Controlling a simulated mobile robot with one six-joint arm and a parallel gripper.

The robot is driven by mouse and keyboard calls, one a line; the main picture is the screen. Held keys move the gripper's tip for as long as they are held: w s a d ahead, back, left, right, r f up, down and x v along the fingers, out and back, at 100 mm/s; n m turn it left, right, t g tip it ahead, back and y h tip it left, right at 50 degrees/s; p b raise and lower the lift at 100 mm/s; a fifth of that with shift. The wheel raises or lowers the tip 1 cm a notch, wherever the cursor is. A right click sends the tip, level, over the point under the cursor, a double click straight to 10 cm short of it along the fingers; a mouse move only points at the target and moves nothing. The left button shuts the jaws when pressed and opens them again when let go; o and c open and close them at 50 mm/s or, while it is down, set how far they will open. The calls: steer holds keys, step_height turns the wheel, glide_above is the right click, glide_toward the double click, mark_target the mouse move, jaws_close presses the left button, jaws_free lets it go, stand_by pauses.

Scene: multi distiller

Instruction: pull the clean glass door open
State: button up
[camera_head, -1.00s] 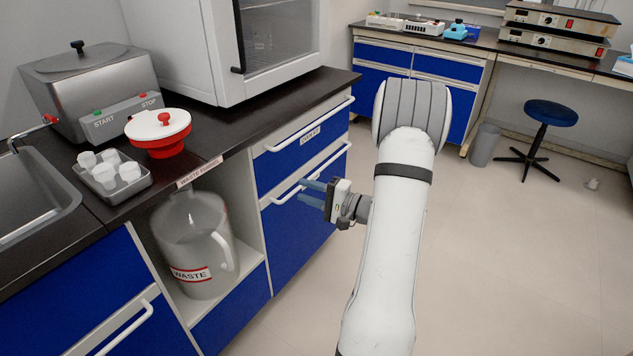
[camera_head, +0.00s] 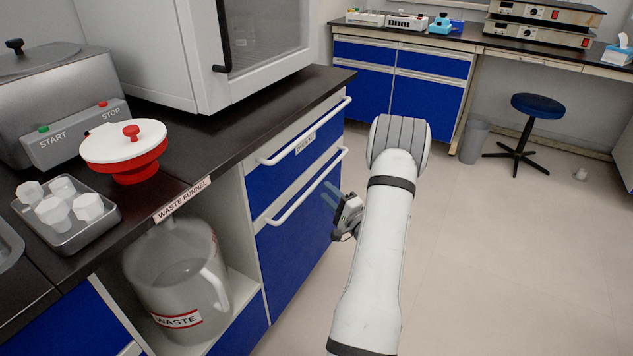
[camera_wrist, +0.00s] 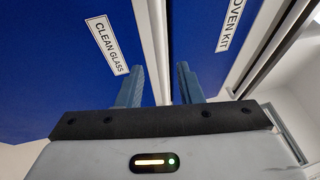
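The clean glass door (camera_wrist: 75,70) is a blue panel with a "CLEAN GLASS" label at the left of the wrist view. By the label order, it is the lower blue front (camera_head: 292,262) in the head view, with a long white handle (camera_head: 292,202). It looks closed. My gripper (camera_head: 331,194) is just right of this front, near the handle's far end. In the wrist view, its two blue fingers (camera_wrist: 158,84) are apart with no object clearly held. A pale strip runs beyond them; I cannot tell whether it is handle or frame.
The blue "OVEN KIT" drawer (camera_wrist: 205,45) is above the door. An open bay with a waste jug (camera_head: 178,275) is left of it.

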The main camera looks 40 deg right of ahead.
mark_target(319, 182)
steer(key=shift+w+d+r+b, duration=0.1)
steer(key=shift+w+r+b, duration=0.1)
steer(key=shift+w, duration=0.75)
steer(key=shift+w+r+b, duration=0.15)
steer(key=shift+w+r, duration=0.05)
steer(key=shift+w, duration=0.75)
steer(key=shift+w+d+r+b, duration=0.1)
steer(key=shift+w+r+b, duration=0.1)
steer(key=shift+w, duration=0.75)
steer(key=shift+c, duration=0.2)
jaws_close()
